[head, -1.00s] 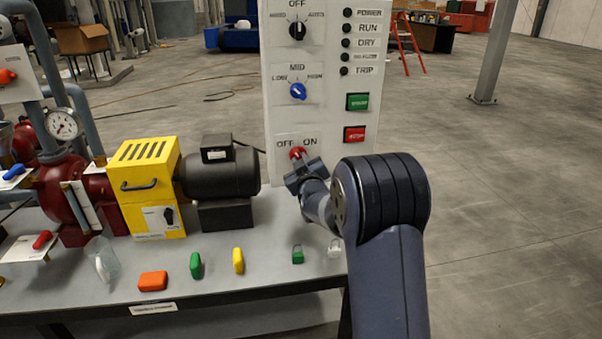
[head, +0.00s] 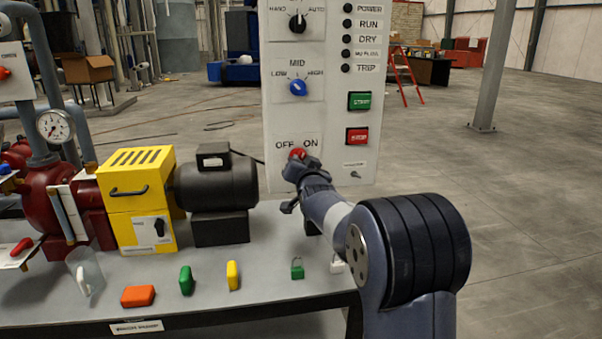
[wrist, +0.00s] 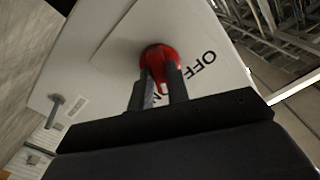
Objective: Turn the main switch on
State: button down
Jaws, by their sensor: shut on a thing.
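The main switch is a red knob (head: 297,153) low on the white control panel (head: 350,120), under the labels OFF and ON. In the wrist view the red knob (wrist: 159,56) sits between my two dark fingers, close to the OFF label. My gripper (wrist: 160,78) is shut on the knob. In the head view my gripper (head: 300,166) reaches it from below right and hides its lower part. The knob's exact pointing direction is hidden by the fingers.
Above the knob are a blue selector (head: 298,88), a black selector (head: 297,22), and green (head: 360,101) and red (head: 357,136) buttons. A black motor (head: 216,185) stands left of my gripper. Several small coloured tags and padlocks lie along the table's front (head: 210,270).

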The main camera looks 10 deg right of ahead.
jog(key=shift+m+b, duration=0.95)
jog(key=shift+m, duration=0.85)
jog(key=c, duration=1.4)
grip_release()
jog(key=shift+o, duration=0.2)
jog(key=s, duration=1)
jog(key=shift+s, duration=0.4)
